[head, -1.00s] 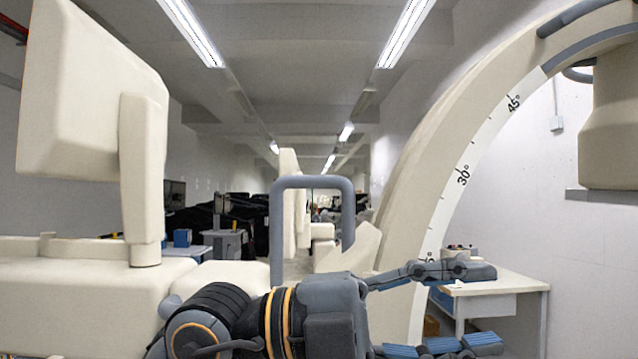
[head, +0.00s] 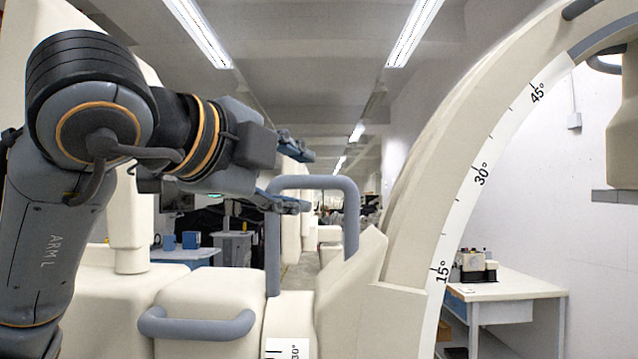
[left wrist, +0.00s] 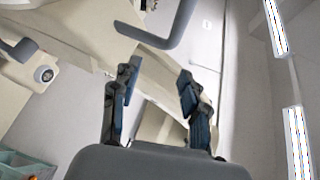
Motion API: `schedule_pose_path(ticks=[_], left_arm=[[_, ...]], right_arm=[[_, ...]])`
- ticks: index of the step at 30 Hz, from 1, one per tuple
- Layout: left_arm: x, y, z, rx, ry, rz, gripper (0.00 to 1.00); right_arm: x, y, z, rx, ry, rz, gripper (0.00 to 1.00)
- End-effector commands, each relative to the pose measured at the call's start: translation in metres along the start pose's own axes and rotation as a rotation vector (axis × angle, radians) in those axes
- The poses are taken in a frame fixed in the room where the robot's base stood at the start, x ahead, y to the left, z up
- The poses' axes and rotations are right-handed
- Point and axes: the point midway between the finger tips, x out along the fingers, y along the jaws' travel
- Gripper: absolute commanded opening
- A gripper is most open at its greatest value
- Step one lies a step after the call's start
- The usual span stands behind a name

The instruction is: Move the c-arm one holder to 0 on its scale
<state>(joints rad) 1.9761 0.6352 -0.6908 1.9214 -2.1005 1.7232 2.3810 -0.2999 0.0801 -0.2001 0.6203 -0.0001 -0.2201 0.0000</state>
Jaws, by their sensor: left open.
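The cream c-arm (head: 440,165) curves up the right side of the head view. A white scale (head: 482,172) on it shows 15°, 30° and 45°; no 0 mark shows. A cream block (head: 350,275), perhaps the holder, stands beside the arc's lower part. My left gripper (head: 300,181) is open and empty, at the upper left of this handle; contact cannot be told. In the left wrist view my fingers (left wrist: 158,82) are spread, with a grey bar (left wrist: 175,30) beyond them. My right gripper is not in view.
A lower grey handle (head: 197,327) sits on a cream body at the lower left. A small plate marked 30° (head: 290,348) shows at the bottom edge. A white table (head: 510,290) with a small device stands behind the arc at right.

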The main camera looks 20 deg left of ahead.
Motion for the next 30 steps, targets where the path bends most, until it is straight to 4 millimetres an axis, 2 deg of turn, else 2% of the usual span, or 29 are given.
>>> schedule_pose_path(ticks=[3,6,11,30], left_arm=[[-0.013,-0.011,0.016,-0.042,-0.079,-0.021,0.45],[-0.019,-0.015,0.023,-0.065,-0.112,-0.028,0.45],[-0.013,-0.017,0.028,-0.074,-0.127,-0.030,0.45],[0.077,-0.021,0.038,-0.073,-0.123,-0.028,0.45]], right_arm=[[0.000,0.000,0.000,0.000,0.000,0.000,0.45],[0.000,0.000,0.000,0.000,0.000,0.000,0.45],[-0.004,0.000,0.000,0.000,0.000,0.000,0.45],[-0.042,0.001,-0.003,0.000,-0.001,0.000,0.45]])
